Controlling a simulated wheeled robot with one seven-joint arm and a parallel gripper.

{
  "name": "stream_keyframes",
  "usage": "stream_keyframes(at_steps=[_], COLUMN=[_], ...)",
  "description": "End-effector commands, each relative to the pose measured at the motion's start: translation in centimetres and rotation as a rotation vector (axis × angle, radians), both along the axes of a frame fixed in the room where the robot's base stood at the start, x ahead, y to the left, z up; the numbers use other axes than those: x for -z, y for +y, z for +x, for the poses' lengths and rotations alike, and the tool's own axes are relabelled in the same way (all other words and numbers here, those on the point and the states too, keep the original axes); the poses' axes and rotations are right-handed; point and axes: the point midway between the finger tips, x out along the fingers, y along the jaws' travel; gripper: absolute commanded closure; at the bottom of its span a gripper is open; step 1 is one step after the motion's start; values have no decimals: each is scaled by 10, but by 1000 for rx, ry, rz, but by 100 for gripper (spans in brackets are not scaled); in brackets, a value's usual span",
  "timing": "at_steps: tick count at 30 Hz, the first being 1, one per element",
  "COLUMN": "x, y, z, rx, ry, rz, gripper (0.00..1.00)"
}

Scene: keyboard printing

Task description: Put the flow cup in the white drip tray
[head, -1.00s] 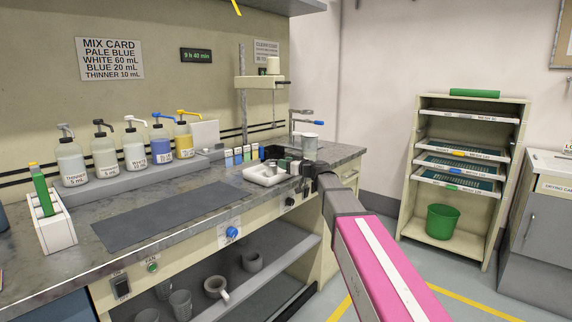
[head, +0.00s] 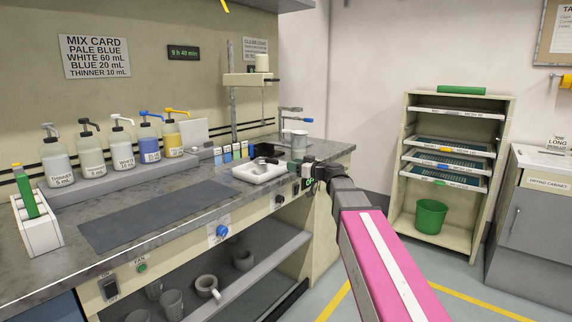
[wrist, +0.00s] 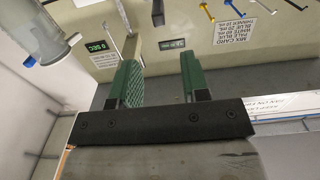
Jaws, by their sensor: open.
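The white drip tray (head: 252,177) lies on the bench near its front right edge, with something small and dark at its back. A pale cup (head: 262,63), possibly the flow cup, sits up on the bracket of a stand behind the tray. A grey cylindrical vessel (head: 300,139) stands near the tap; I cannot tell whether it is the flow cup. My gripper (head: 304,170) is just right of the tray, near the bench edge. In the wrist view its green fingers (wrist: 160,78) are apart with nothing between them.
Small coloured containers (head: 228,152) stand behind the tray. Pump bottles (head: 122,150) line the back shelf. A dark mat (head: 150,215) covers the bench at left, its top clear. A screen rack (head: 455,105) stands right, with open floor before it.

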Motion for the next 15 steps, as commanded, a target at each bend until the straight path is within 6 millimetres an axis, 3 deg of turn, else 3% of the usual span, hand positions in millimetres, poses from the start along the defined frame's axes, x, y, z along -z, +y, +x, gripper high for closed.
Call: stream_keyframes(at_steps=[11,15], x=[2,30], y=[-13,-12], z=[-11,-21], rx=[-1,-12], ry=[6,84], rz=[-3,-35], gripper=[58,58])
